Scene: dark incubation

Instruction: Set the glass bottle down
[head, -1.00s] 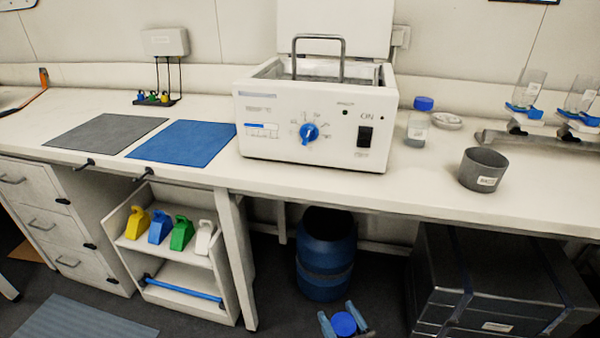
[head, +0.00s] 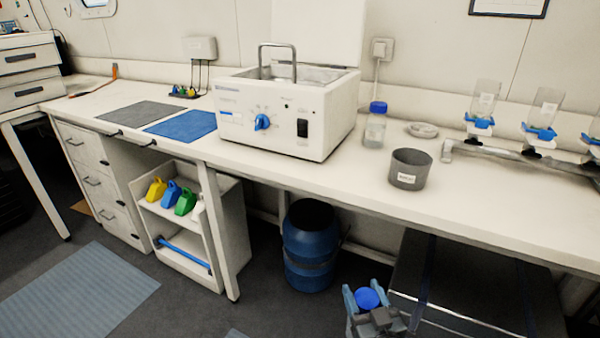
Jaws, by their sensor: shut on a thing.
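My gripper (head: 368,297) is at the bottom of the head view, low in front of the bench and beside the dark case. It is shut on the glass bottle, of which only the round blue cap (head: 367,299) shows between the fingers. The bottle's body is hidden below the cap. A second clear bottle with a blue cap (head: 375,131) stands upright on the white bench (head: 300,181), right of the white water bath (head: 268,128).
A grey beaker (head: 409,170), a small dish (head: 422,130) and a rack of inverted bottles (head: 500,150) stand on the bench's right. A grey mat (head: 138,113) and a blue mat (head: 182,124) lie left. Below are a blue drum (head: 309,250) and a dark case (head: 470,285).

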